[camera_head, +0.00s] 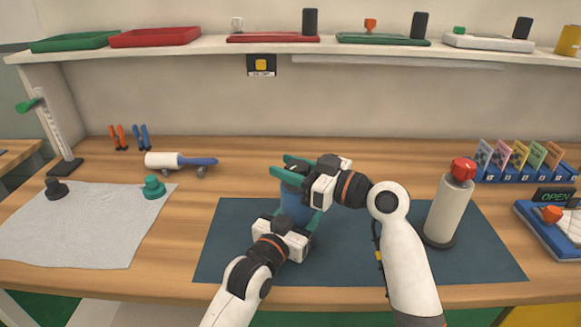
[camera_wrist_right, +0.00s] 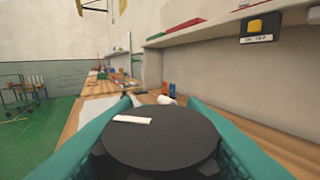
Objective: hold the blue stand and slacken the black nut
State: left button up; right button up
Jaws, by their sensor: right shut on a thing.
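The blue stand (camera_head: 292,207) is upright on the dark blue mat, partly hidden by both grippers. My left gripper (camera_head: 300,222) is low at the stand, with a teal finger along its right side; its other finger is hidden, so I cannot tell whether it grips. My right gripper (camera_head: 281,165) is at the stand's top, its teal fingers pointing left. In the right wrist view the black nut (camera_wrist_right: 160,138), a round dark disc with a white mark, sits between the two teal fingers, which are shut on it. The nut is mostly hidden in the head view.
The dark blue mat (camera_head: 235,255) has bare room on its left. A cream cylinder with a red top (camera_head: 448,210) stands right of my right arm. A grey cloth (camera_head: 85,230) with a black knob (camera_head: 56,190) and a green knob (camera_head: 154,187) lies left. A shelf (camera_head: 200,46) runs behind.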

pick_arm(q)
jog(key=shift+r, duration=0.2)
pick_arm(e)
jog(key=shift+g, duration=0.3)
jog(key=n+g+y, duration=0.2)
jog(key=n+g, duration=0.1)
jog(key=g, duration=0.1)
jog(key=shift+s+n+g, duration=0.15)
jog(key=shift+n+g, duration=0.9)
jog(key=shift+g, duration=0.5)
jog(key=shift+s+n+g, duration=0.15)
jog(key=shift+n+g, duration=0.9)
jog(key=shift+g, duration=0.5)
jog(key=shift+d+g, duration=0.1)
jog(key=shift+g, duration=0.3)
jog(key=o, duration=1)
jog(key=shift+s+n, duration=0.1)
jog(key=shift+n, duration=0.2)
jog(key=d, duration=0.5)
jog(key=w+d, duration=0.1)
jog(key=d, duration=0.1)
jog(key=shift+w+d, duration=0.1)
jog(key=shift+d, duration=0.05)
